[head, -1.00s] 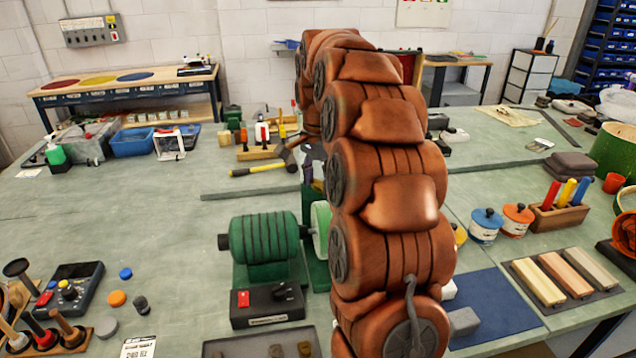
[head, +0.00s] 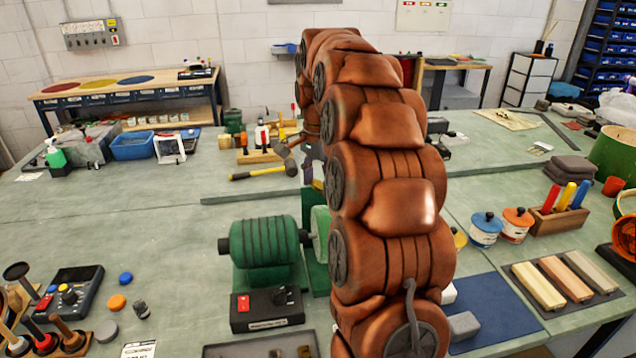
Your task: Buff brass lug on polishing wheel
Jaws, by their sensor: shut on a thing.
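The polishing machine is a green ribbed motor (head: 264,243) on the bench, left of my arm. Its pale green wheel (head: 320,232) is at the motor's right end and partly hidden behind my arm. My gripper (head: 313,170) shows as a small grey-purple part beyond the wheel, mostly covered by my copper-coloured arm. It is shut on a small brass-yellow piece, the brass lug (head: 318,184), just above and behind the wheel. I cannot tell whether the lug touches the wheel.
A black control box (head: 267,311) with a red switch stands before the motor. A yellow-handled hammer (head: 262,172) lies behind it. Blue and orange pots (head: 486,229), a blue mat (head: 500,318) and polishing bars (head: 566,277) are at right.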

